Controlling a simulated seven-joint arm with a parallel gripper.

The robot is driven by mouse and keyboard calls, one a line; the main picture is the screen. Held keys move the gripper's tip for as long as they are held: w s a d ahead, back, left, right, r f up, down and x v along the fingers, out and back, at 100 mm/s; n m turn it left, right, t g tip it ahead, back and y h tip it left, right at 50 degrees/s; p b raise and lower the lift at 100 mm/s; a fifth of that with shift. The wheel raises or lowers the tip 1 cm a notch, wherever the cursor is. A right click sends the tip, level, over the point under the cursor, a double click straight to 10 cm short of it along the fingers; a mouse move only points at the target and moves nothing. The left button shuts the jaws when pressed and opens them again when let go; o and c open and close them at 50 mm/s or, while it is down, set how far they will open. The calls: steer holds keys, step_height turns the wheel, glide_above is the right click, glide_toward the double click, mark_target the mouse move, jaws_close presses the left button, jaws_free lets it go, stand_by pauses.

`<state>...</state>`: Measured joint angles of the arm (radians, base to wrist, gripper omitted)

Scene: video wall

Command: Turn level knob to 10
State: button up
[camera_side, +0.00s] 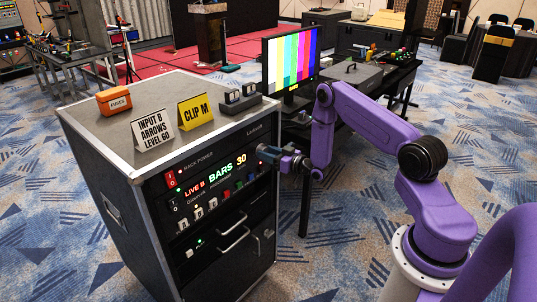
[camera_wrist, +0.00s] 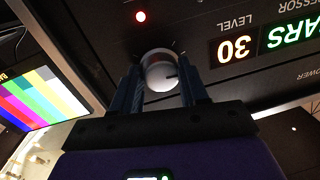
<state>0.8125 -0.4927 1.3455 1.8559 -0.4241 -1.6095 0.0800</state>
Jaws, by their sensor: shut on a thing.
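The level knob (camera_wrist: 160,72) is a round pale knob with a dark pointer mark, on the black rack panel in the wrist view. My gripper (camera_wrist: 163,85) is shut on it, one finger on each side. In the side view my gripper (camera_side: 268,154) is at the panel's upper right and hides the knob. The level display (camera_wrist: 236,49) reads 30 in orange beside the knob, upside down in the wrist view. It also shows in the side view (camera_side: 241,162), next to the green word BARS.
The rack case (camera_side: 120,190) carries an orange box (camera_side: 114,101), a white card (camera_side: 152,129) reading "LEVEL 60", a yellow "CLIP M" card (camera_side: 195,111) and a dark block (camera_side: 239,99). A color-bar monitor (camera_side: 290,62) stands behind my arm. Buttons and switches line the panel below the display.

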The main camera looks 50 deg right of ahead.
steer(key=n, duration=0.4)
steer(key=n+h, duration=0.1)
steer(key=n, duration=0.4)
steer(key=shift+r+g, duration=0.15)
steer(key=shift+g, duration=0.25)
steer(key=shift+n, duration=0.4)
steer(key=o, duration=1.1)
steer(key=shift+c, duration=0.2)
steer(key=shift+s, duration=0.1)
steer(key=s+r, duration=0.1)
steer(key=s, duration=1.6)
steer(key=shift+d+r, duration=0.3)
steer(key=shift+d, duration=0.15)
